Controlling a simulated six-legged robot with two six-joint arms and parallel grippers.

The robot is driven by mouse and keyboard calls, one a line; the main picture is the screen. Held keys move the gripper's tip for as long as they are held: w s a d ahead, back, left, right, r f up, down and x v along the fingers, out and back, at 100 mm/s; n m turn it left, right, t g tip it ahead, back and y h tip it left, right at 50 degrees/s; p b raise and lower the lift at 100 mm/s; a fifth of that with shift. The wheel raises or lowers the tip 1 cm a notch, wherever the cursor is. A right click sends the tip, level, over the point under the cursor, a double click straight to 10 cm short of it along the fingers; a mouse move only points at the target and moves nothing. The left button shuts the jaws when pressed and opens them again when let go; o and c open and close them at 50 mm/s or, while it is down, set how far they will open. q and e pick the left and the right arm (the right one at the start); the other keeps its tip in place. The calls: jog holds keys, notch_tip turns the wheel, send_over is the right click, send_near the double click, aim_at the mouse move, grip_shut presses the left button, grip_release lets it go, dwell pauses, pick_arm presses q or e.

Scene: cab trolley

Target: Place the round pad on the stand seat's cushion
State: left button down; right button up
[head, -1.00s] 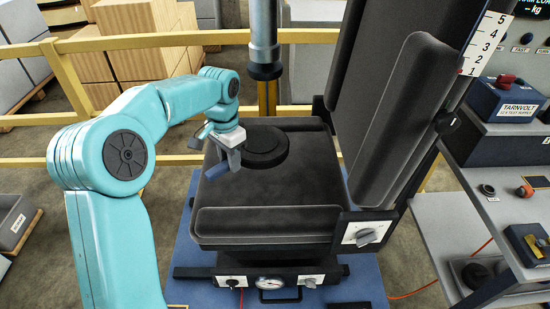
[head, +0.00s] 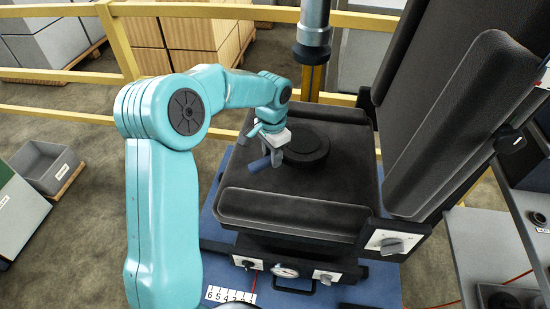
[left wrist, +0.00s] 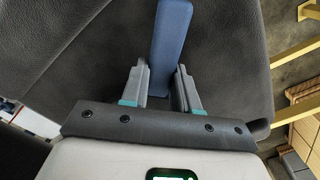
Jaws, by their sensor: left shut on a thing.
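The round pad (head: 308,146) is a dark thick disc lying flat on the seat's dark cushion (head: 328,185), toward its back. My left gripper (head: 271,158) is low over the cushion, just left of the pad, and its fingers overlap the pad's near-left edge in the head view. It is shut on a blue bar (head: 259,166), which also shows between the fingers (left wrist: 160,92) in the left wrist view (left wrist: 171,40). Whether the bar is joined to the pad is hidden by the gripper. My right gripper is not in view.
The padded backrest (head: 455,120) rises at the right of the seat. A metal post (head: 312,30) stands behind it. A control panel with a gauge (head: 285,271) is below the front edge. A yellow rail (head: 225,12) runs behind. The front of the cushion is bare.

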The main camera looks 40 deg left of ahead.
pick_arm(q)
notch_tip(320, 180, down, 2)
jog(key=shift+w+f, duration=0.1)
jog(key=shift+w, duration=0.05)
jog(key=c, duration=0.8)
grip_release()
jog(key=shift+c, duration=0.2)
notch_tip(320, 180, up, 12)
jog(key=p, duration=0.1)
